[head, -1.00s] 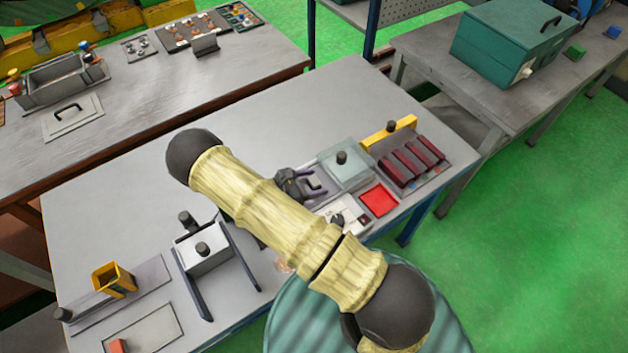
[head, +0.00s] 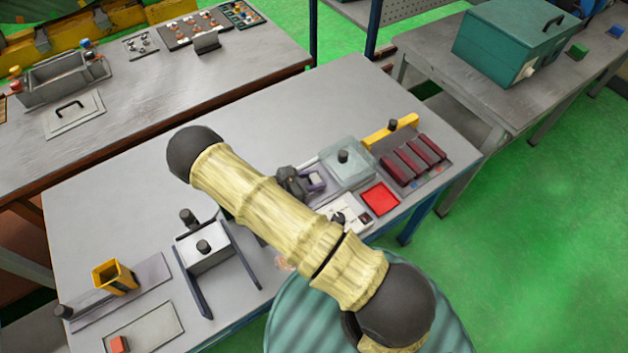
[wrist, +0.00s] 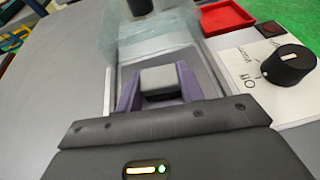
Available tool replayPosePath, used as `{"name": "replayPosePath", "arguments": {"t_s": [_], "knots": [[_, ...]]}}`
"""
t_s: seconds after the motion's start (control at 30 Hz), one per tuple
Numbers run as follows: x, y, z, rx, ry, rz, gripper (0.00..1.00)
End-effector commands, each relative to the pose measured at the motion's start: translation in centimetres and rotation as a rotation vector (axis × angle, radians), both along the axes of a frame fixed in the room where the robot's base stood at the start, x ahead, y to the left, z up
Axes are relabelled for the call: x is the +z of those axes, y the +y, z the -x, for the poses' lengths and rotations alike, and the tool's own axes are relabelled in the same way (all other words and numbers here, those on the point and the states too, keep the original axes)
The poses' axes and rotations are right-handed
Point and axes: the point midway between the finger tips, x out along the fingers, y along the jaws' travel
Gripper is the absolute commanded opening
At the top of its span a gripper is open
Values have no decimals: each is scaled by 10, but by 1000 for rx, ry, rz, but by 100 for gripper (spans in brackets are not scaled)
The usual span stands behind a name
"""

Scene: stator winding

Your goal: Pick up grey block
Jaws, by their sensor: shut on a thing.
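The grey block (wrist: 160,80) sits between the two purple fingers of my gripper (wrist: 160,92) in the wrist view. The fingers are shut on its sides. In the head view my gripper (head: 313,181) is beside the glassy box, and the block shows as a small pale piece (head: 317,178) between the fingers. My own arm covers part of the table to the left of and below the gripper. I cannot tell whether the block touches the surface under it.
A glassy box (head: 346,170) with a dark knob stands just past the gripper. A red tray (head: 380,198), a panel with a black knob (wrist: 287,66) and dark red blocks (head: 414,158) are to the right. The table's upper middle (head: 290,115) is clear.

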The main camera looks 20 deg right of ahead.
Motion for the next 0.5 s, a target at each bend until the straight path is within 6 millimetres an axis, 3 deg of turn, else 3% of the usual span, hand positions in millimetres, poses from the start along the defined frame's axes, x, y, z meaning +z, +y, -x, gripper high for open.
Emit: {"name": "replayPosePath", "arguments": {"t_s": [0.27, 0.5], "knots": [[24, 1, 0, 0, -3, -1, 15], [64, 0, 0, -1, -4, -2, 15]]}}
